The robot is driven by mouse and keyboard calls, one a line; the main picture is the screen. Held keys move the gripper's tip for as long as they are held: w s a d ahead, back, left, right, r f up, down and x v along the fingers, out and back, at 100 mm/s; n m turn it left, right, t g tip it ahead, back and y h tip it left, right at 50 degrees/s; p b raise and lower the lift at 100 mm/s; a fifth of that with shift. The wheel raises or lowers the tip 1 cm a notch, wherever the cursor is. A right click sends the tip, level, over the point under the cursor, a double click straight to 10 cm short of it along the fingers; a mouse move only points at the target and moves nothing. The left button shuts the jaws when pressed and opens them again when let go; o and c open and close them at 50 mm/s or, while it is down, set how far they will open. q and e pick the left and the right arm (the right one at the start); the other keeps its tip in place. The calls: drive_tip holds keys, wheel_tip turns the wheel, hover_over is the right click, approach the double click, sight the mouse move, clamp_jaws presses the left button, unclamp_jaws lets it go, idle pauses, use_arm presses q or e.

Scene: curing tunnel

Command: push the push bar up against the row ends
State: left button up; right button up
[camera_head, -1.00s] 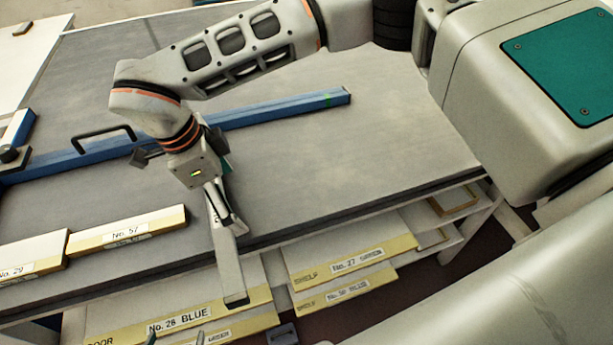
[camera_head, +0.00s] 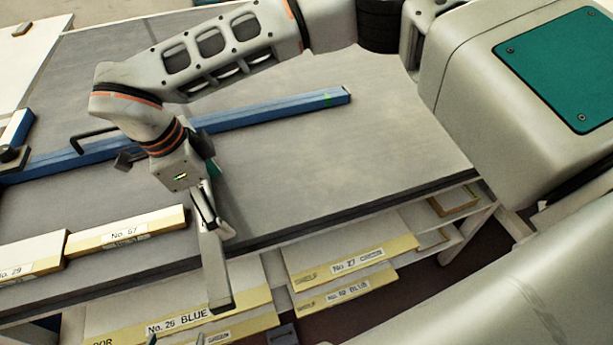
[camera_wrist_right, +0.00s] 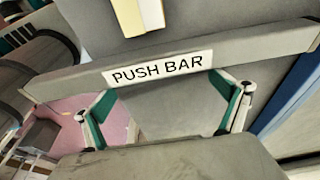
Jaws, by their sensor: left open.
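The nearest row end is panel No. 57 (camera_head: 125,232), left of the bar with a small gap. My left gripper (camera_head: 176,339) shows only its parted fingertips at the bottom edge.
A blue rail (camera_head: 270,112) with a black handle runs across the table behind the bar. Panel No. 29 (camera_head: 30,258) lies left of No. 57. Labelled boards (camera_head: 345,265) sit on shelves below the front edge. The grey tabletop (camera_head: 370,150) to the right is clear.

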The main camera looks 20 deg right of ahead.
drive_tip(key=shift+a, duration=1.8)
drive_tip(key=shift+d, duration=0.25)
drive_tip(key=shift+d, duration=0.7)
drive_tip(key=shift+d+p+v, duration=0.2)
drive_tip(key=shift+p+v, duration=0.4)
drive_tip(key=shift+v, duration=0.2)
drive_tip(key=shift+d+p+v, duration=0.2)
drive_tip(key=shift+p+v, duration=0.4)
drive_tip(key=shift+v, duration=0.25)
drive_tip(key=shift+d+p+v, duration=0.2)
drive_tip(key=shift+p+v, duration=0.4)
drive_tip(key=shift+v, duration=0.2)
drive_tip(key=shift+d+p+v, duration=0.25)
drive_tip(key=shift+p+v, duration=0.45)
drive_tip(key=shift+v, duration=0.35)
drive_tip(key=shift+d+p+v, duration=0.25)
drive_tip(key=shift+p+v, duration=0.45)
drive_tip(key=shift+v, duration=0.35)
drive_tip(key=shift+r, duration=0.1)
